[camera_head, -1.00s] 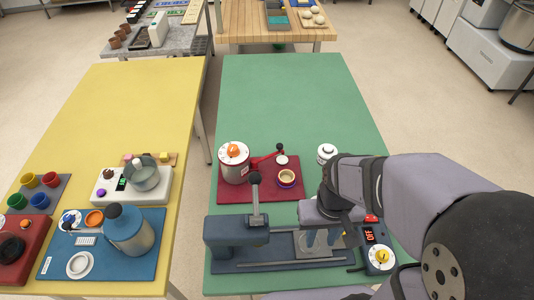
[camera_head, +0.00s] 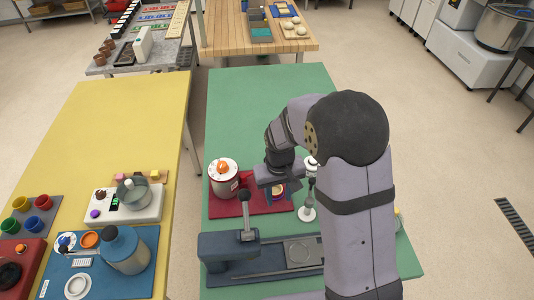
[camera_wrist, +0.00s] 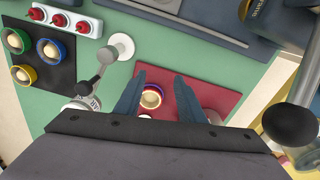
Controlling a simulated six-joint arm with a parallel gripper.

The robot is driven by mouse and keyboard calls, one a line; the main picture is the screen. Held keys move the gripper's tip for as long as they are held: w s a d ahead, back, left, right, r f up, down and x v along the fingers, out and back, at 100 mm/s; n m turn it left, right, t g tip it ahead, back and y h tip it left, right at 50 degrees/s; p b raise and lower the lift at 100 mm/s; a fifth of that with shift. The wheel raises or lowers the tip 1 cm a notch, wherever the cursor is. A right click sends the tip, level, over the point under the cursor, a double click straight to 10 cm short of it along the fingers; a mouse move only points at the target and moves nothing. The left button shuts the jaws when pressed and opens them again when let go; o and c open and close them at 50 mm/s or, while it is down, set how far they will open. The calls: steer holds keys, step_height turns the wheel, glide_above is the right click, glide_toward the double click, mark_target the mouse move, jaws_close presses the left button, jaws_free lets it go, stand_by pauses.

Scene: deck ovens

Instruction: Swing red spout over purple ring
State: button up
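The red-and-white pot (camera_head: 222,182) with an orange dial knob stands on the left of the red mat (camera_head: 258,206) in the head view. The red spout at its right side is mostly hidden behind my gripper. The purple ring (camera_wrist: 151,97) lies around a small cream-centred cup on the mat in the wrist view. It is partly covered by my gripper in the head view. My gripper (camera_wrist: 161,76) is open, its two blue-grey fingers apart, pointing down above the mat. The ring shows between the fingers from above, and no contact is visible.
A white-based stand (camera_head: 307,213) with a black-knobbed lever is close right of the mat. A blue press (camera_head: 228,247) with an upright black-knobbed lever (camera_head: 244,197) stands in front. The green table (camera_head: 255,105) is clear behind the mat.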

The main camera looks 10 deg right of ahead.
steer(key=w+a+r+m+t, duration=0.1)
steer(key=w+r+t, duration=0.3)
steer(key=w, duration=0.9)
step_height(320, 180, up, 2)
steer(key=shift+a+r+m, duration=0.2)
steer(key=shift+a+m, duration=0.05)
steer(key=shift+m, duration=0.05)
steer(key=shift+p+x, duration=1.3)
steer(key=shift+x, duration=2.3)
steer(key=shift+s+a, duration=0.1)
steer(key=shift+c, duration=0.6)
jaws_close()
